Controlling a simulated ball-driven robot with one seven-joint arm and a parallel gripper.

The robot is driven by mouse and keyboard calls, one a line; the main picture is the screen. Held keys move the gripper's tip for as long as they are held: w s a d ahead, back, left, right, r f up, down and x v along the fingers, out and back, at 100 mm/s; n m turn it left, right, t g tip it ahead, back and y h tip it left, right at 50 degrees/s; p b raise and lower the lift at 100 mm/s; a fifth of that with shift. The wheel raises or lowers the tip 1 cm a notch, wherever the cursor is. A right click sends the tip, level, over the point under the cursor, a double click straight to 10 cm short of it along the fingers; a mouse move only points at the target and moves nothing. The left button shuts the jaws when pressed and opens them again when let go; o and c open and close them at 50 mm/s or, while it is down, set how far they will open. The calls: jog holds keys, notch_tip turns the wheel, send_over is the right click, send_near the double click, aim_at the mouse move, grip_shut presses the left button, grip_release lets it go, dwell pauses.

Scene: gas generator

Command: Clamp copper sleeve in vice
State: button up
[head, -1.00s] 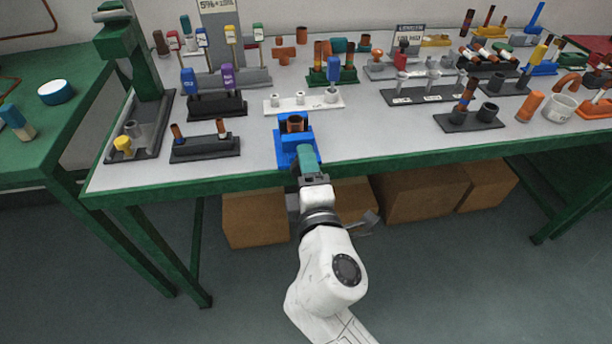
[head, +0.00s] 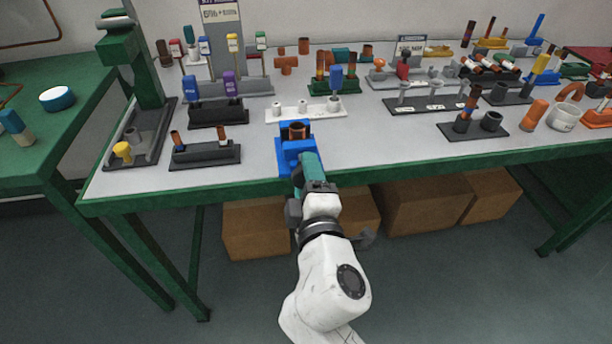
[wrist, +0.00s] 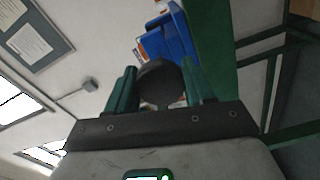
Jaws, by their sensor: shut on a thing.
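The blue vice (head: 283,158) stands at the front edge of the table, and part of it shows at the top of the wrist view (wrist: 175,38). The copper sleeve (head: 298,131) stands upright between its jaws; whether the jaws press on it I cannot tell. My gripper (head: 306,162) is at the front side of the vice, over the table edge. In the wrist view its teal fingers (wrist: 160,88) are shut around a dark round knob (wrist: 160,78) on the vice's front.
A dark stand with short copper pieces (head: 205,153) is left of the vice. A white holder (head: 300,111) with a blue-handled tool is behind it. A green press (head: 142,70) stands at the far left. Cardboard boxes (head: 255,230) are under the table.

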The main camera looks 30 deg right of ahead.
jog(key=shift+d+f, duration=0.3)
jog(key=shift+d, duration=0.15)
jog(key=o, duration=0.8)
jog(key=shift+d, duration=0.1)
jog(key=shift+o, duration=1)
jog(key=shift+r, duration=0.15)
jog(key=shift+a, duration=0.2)
jog(key=shift+s+a, duration=0.15)
jog(key=shift+s, duration=0.05)
jog(key=v, duration=1)
jog(key=shift+s+b, duration=0.25)
jog(key=shift+b, duration=0.05)
